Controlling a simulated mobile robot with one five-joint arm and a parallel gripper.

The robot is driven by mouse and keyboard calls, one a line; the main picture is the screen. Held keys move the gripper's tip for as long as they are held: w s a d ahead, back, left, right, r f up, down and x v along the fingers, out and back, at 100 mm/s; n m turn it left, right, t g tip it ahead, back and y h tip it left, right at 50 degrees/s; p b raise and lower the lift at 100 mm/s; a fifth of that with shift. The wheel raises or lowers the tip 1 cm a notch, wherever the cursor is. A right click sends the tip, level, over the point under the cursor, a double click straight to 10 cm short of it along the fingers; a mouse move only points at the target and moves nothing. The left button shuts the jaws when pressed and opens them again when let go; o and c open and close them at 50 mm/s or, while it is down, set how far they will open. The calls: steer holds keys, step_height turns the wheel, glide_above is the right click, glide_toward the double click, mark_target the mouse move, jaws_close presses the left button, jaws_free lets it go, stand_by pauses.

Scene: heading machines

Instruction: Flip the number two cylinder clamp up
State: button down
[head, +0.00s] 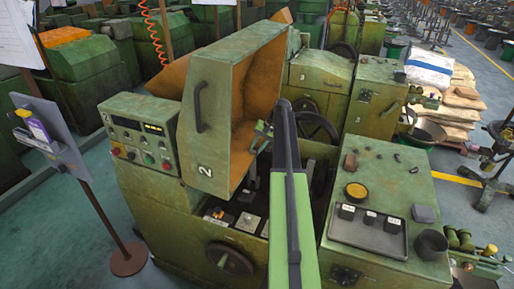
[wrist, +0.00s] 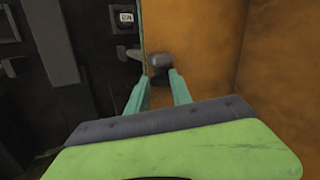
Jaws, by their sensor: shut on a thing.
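The green machine hood (head: 212,105) with a white number 2 stands tilted open in the head view, its orange inside facing right. My gripper (head: 262,132) reaches into its open side. In the wrist view, the teal fingers of my gripper (wrist: 161,76) are shut on a dark grey rounded knob (wrist: 160,60) beside the orange inner wall (wrist: 205,45). The fingers stand a little apart with the knob between their tips. I cannot tell which part the knob belongs to. No separate part marked as the clamp can be made out.
A control panel (head: 140,132) with buttons stands left of the hood. A green cabinet (head: 385,190) with a tray (head: 368,232) and a dark cup (head: 431,245) is at right. Dark machine parts (wrist: 60,60) lie left of the fingers. A sign stand (head: 90,195) is on the floor.

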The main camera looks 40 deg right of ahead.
stand_by(0.8)
steer(key=d, duration=0.1)
steer(key=w+d, duration=0.1)
steer(key=d+b, duration=0.1)
steer(key=shift+w+d+f, duration=0.1)
steer(key=shift+w+f, duration=0.15)
steer(key=shift+f, duration=0.15)
steer(key=c, duration=1.1)
jaws_free()
steer(key=shift+d+f, duration=0.15)
steer(key=shift+c, duration=0.2)
steer(key=shift+r, duration=0.2)
steer(key=p+v, duration=1.5)
steer(key=v, duration=0.2)
steer(key=shift+p, duration=0.3)
